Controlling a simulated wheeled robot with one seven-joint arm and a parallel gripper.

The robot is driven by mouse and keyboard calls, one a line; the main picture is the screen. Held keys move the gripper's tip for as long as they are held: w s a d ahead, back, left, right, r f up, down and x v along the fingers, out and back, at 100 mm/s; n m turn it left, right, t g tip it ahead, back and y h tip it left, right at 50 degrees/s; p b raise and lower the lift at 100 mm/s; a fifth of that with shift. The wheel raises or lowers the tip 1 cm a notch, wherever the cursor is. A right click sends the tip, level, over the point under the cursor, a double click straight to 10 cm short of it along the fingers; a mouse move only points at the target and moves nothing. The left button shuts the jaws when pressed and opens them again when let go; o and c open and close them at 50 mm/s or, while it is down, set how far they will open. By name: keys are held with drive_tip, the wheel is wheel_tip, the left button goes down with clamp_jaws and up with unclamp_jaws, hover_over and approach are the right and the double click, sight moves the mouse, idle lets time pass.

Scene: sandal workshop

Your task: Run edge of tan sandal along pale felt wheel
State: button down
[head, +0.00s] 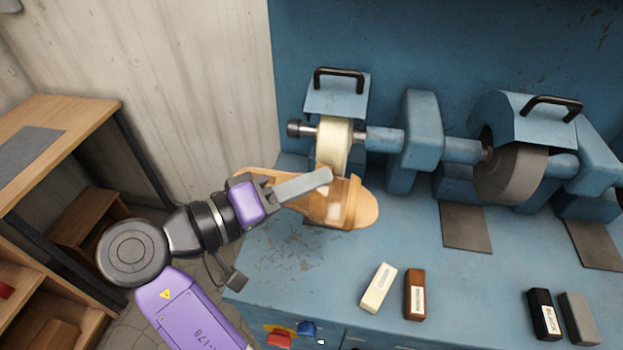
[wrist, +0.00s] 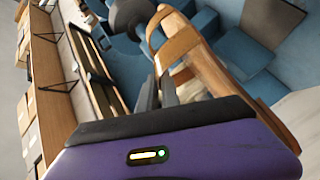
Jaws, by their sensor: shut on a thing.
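The tan sandal (head: 362,208) is held by my gripper (head: 318,182) in front of the pale felt wheel (head: 334,145). The jaws are shut on it, and a grey finger lies across its upper side. The sandal has a broad tan strap near its right end. Its far edge overlaps the lower part of the wheel in the head view; I cannot tell whether they touch. The wheel sits under a blue hood on a horizontal shaft.
A darker grey wheel (head: 512,172) stands to the right on the blue machine. A cream bar (head: 378,288), a brown bar (head: 415,294), a black bar (head: 544,314) and a grey bar (head: 580,318) lie at the front. A wooden table (head: 70,115) stands at left.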

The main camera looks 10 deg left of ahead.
drive_tip(key=shift+a, duration=0.25)
drive_tip(key=shift+a, duration=0.35)
drive_tip(key=shift+a+r+b, duration=0.1)
drive_tip(key=shift+a+b, duration=0.4)
drive_tip(key=shift+a, duration=0.6)
idle(0.5)
drive_tip(key=shift+w, duration=0.15)
idle(0.4)
drive_tip(key=shift+a+b, duration=0.5)
drive_tip(key=shift+a, duration=0.6)
idle(1.1)
drive_tip(key=shift+w+a, duration=0.1)
drive_tip(key=shift+a, duration=0.45)
drive_tip(key=shift+r+b, duration=0.1)
drive_tip(key=shift+b, duration=0.2)
drive_tip(key=shift+w+a+r+b, duration=0.15)
drive_tip(key=shift+a+b, duration=0.35)
drive_tip(key=shift+a, duration=0.4)
drive_tip(key=shift+w, duration=0.25)
idle(1.0)
